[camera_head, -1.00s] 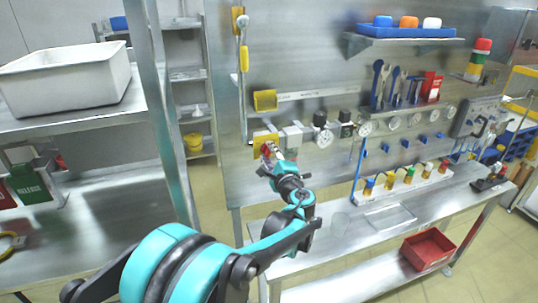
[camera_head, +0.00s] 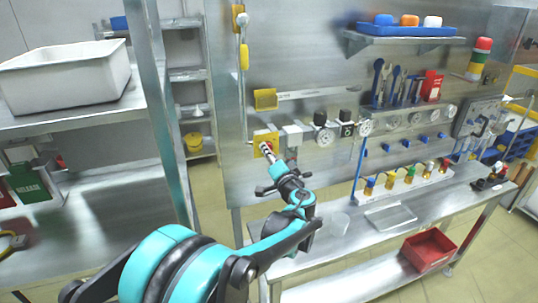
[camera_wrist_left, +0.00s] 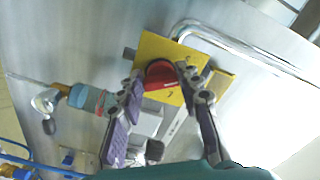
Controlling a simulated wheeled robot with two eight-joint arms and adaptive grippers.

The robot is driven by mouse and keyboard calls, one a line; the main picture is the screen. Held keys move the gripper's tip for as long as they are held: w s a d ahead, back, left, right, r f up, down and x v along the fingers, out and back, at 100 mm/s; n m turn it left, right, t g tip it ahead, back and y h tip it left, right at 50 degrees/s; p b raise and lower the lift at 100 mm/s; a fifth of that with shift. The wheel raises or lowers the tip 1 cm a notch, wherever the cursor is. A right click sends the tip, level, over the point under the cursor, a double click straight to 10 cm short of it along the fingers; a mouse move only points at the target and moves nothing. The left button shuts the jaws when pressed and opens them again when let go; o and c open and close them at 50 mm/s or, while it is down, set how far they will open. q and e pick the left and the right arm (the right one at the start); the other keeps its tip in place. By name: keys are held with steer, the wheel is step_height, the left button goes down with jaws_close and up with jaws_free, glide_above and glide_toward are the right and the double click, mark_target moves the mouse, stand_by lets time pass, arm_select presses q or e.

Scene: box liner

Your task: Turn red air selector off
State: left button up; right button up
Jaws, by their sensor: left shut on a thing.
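The red air selector (camera_wrist_left: 160,72) is a round red knob on a yellow square plate (camera_wrist_left: 186,54), mounted on the steel wall panel. In the head view, the yellow plate (camera_head: 259,139) is at the panel's lower left and my gripper partly covers the knob. My left gripper (camera_head: 267,150) reaches the knob from the front. In the left wrist view, its two fingertips (camera_wrist_left: 161,82) are on either side of the red knob, and it is shut on it. The knob's pointer cannot be made out. My right gripper is out of view.
Gauges with black knobs (camera_head: 320,118) line the panel right of the selector. A yellow bracket (camera_head: 265,99) sits above it. A bench (camera_head: 280,222) runs below, with a clear tray (camera_head: 391,217) and small colour-capped bottles (camera_head: 390,180). A red bin (camera_head: 428,249) stands on the lower shelf.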

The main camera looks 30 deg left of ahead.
arm_select(q)
steer(key=shift+f+n, duration=0.1)
steer(key=shift+n, duration=1.1)
steer(key=o, duration=1.2)
steer(key=shift+c, duration=0.2)
steer(key=shift+d, duration=0.1)
steer(key=v, duration=1.2)
